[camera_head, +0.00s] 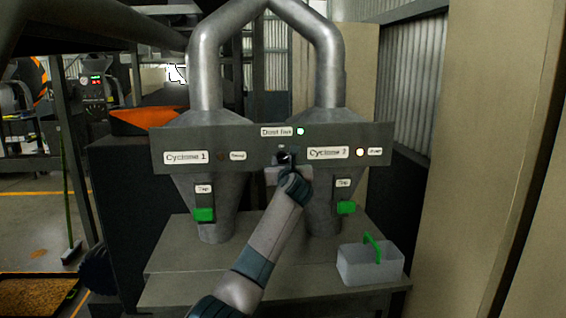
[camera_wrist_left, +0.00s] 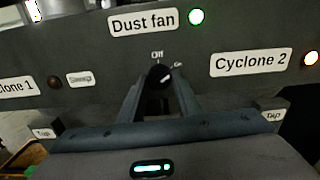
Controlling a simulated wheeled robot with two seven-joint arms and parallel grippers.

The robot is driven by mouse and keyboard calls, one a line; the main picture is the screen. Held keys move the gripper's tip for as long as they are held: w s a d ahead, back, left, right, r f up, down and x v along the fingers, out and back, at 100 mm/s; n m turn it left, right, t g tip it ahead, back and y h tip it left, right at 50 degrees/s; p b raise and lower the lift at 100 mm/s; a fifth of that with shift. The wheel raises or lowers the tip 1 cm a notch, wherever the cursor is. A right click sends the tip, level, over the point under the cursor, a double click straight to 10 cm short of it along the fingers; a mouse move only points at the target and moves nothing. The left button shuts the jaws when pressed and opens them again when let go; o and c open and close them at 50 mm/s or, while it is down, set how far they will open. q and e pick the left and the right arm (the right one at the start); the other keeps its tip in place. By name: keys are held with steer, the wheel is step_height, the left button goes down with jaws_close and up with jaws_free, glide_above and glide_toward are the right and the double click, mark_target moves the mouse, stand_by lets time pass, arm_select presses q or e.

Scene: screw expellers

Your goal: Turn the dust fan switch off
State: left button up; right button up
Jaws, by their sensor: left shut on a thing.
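The dust fan switch is a small black knob (camera_wrist_left: 158,74) on the grey panel (camera_head: 230,140), below the "Dust fan" label (camera_wrist_left: 143,21). Off is marked above it and On to its upper right. Its white pointer line slants to the upper right, towards On. The dust fan lamp (camera_head: 300,131) is lit green; it also shows in the left wrist view (camera_wrist_left: 197,17). My left gripper (camera_head: 284,163) is at the panel with its fingers shut on the knob, one on each side; the head view largely hides this contact. My right gripper is not in view.
Two metal cyclones (camera_head: 208,120) stand behind the panel, with green tap handles (camera_head: 204,215) below it. The Cyclone 2 lamp (camera_head: 360,152) glows; the Cyclone 1 lamp (camera_head: 221,156) looks dark. A clear bin with a green handle (camera_head: 370,268) stands on the grey table at right.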

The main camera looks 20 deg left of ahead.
arm_select(q)
steer(key=shift+n, duration=1.1)
steer(key=n, duration=0.2)
steer(key=shift+n, duration=0.3)
steer(key=n, duration=0.4)
steer(key=shift+f+b, duration=0.1)
steer(key=shift+b, duration=0.25)
steer(key=shift+d+n+b, duration=0.1)
steer(key=shift+n+b, duration=0.2)
steer(key=shift+n, duration=1.1)
steer(key=o, duration=1.1)
steer(key=shift+c, duration=0.2)
